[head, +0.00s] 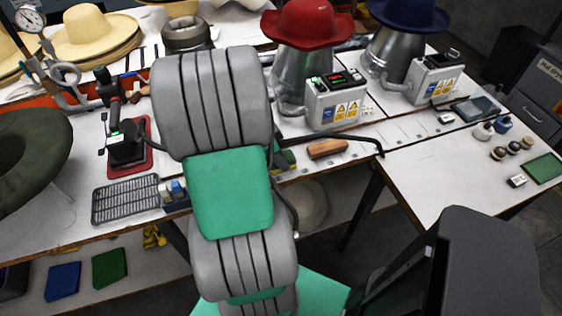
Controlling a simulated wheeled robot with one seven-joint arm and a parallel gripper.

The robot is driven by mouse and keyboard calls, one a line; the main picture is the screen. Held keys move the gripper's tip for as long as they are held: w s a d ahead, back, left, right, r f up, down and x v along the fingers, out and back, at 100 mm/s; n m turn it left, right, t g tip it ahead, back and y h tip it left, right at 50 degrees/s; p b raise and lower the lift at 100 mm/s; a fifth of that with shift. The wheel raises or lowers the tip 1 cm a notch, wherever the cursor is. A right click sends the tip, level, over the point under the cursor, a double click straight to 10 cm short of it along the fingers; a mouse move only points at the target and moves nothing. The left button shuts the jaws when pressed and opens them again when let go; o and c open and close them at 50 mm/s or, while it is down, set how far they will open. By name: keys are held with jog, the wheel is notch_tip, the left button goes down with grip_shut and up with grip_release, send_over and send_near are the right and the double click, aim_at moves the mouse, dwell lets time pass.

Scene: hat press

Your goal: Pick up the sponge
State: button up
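A small yellow and green block (284,159), which may be the sponge, lies at the front edge of the workbench. It is just right of my grey and green arm, which hides part of it, so I cannot be sure what it is. My arm rises through the middle of the head view. My gripper is not visible, so its position relative to the block and its state do not show.
A brown wooden brush-like block (327,148) lies right of the yellow and green block. A control box (336,104) and a red hat (306,22) on a metal form stand behind. A black grate (125,199) lies left. The right table (440,180) is mostly clear.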

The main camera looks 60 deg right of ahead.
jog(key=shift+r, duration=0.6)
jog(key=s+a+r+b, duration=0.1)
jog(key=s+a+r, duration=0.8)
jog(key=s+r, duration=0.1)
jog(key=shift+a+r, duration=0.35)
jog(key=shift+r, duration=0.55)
